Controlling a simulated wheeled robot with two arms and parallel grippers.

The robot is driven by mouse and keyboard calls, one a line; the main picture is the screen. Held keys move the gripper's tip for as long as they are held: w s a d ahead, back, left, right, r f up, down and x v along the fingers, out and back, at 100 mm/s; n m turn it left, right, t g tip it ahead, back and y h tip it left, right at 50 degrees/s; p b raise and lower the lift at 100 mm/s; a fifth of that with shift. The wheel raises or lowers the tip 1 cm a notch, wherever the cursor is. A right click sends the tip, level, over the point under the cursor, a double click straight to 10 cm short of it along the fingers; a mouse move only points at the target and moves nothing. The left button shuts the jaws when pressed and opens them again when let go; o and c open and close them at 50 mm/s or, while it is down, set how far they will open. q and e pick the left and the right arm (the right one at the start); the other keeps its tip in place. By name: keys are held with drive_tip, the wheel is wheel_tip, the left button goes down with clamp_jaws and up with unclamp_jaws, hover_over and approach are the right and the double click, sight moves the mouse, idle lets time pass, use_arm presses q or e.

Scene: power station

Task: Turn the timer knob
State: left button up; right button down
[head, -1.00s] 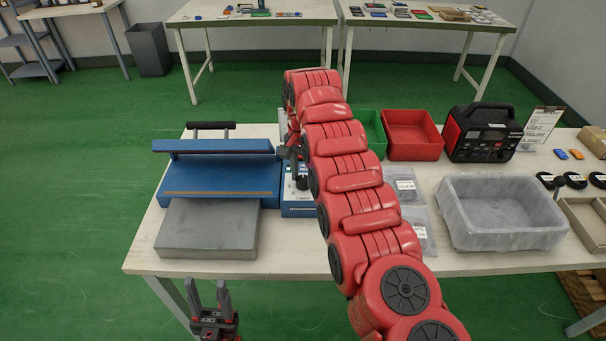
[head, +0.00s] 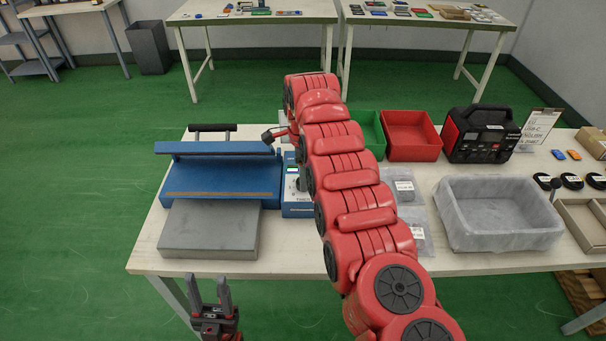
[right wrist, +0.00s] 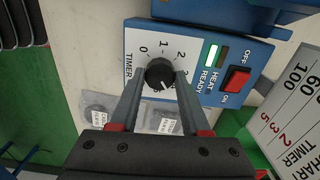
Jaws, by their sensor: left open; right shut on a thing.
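The timer knob (right wrist: 160,74) is a black round dial on the white-and-blue control panel (right wrist: 137,46) of the blue sealer. Numbers ring the knob, with 0, 1 and 2 readable. In the right wrist view my right gripper (right wrist: 161,78) has one finger on each side of the knob and is shut on it. In the head view my right arm hides most of that gripper; part of the panel (head: 290,208) shows beside the arm. My left gripper (head: 209,284) is open and empty, in front of the table's near edge.
The blue sealer (head: 222,180) with its grey plate (head: 208,230) is left of the panel. A red switch (right wrist: 237,80) and a lit green light (right wrist: 211,53) are beside the dial.

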drive_tip(key=m, duration=0.3)
drive_tip(key=shift+m, duration=2.1)
drive_tip(key=shift+c, duration=1.8)
unclamp_jaws()
